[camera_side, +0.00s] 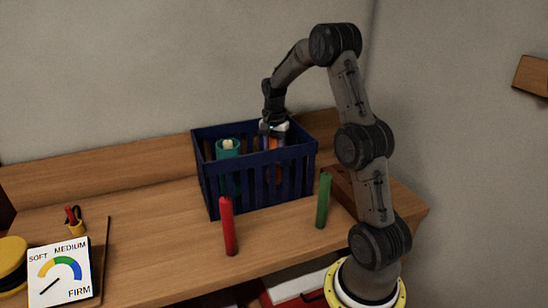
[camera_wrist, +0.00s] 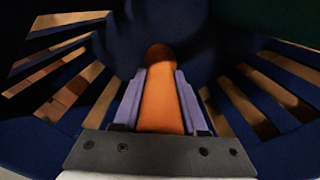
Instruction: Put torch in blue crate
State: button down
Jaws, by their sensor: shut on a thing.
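The blue crate (camera_side: 262,163) is a dark blue slatted box on the wooden worktop. My gripper (camera_side: 274,142) points down inside its right part. It is shut on an orange rod-like thing (camera_side: 274,168), which I take to be the torch. In the wrist view, the orange thing (camera_wrist: 161,100) lies between the two pale purple fingers of my gripper (camera_wrist: 158,95), with the crate's slats (camera_wrist: 265,100) around it. I cannot tell whether its lower end touches the crate floor. A teal cylinder (camera_side: 228,149) with a pale top stands in the crate's left part.
A red stick (camera_side: 228,226) and a green stick (camera_side: 323,200) stand upright in front of the crate. A dial card (camera_side: 60,273), a yellow-black round thing (camera_side: 11,264) and a small yellow cup (camera_side: 75,226) are at the left. The worktop (camera_side: 160,225) left of the crate is clear.

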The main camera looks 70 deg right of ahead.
jog(key=shift+c, duration=2.3)
grip_release()
jog(key=shift+f, duration=0.1)
notch_tip(320, 180, up, 12)
jog(key=shift+r, duration=0.1)
jog(key=s+a+r+n+t, duration=0.1)
jog(key=s+a+r+n, duration=0.15)
jog(key=a, duration=0.35)
jog(key=s+a+r+n+t+h, duration=0.1)
jog(key=a+n, duration=0.2)
jog(key=a, duration=0.2)
jog(key=s+a+r+n, duration=0.1)
jog(key=a+r+n, duration=0.15)
jog(key=a, duration=0.35)
jog(key=s+a+f+n+t+y, duration=0.1)
jog(key=s+a+f+n+t, duration=0.2)
jog(key=s+a+n, duration=0.7)
notch_tip(320, 180, down, 2)
jog(key=s+a, duration=0.2)
jog(key=shift+s+t, duration=0.3)
jog(key=shift+s, duration=0.1)
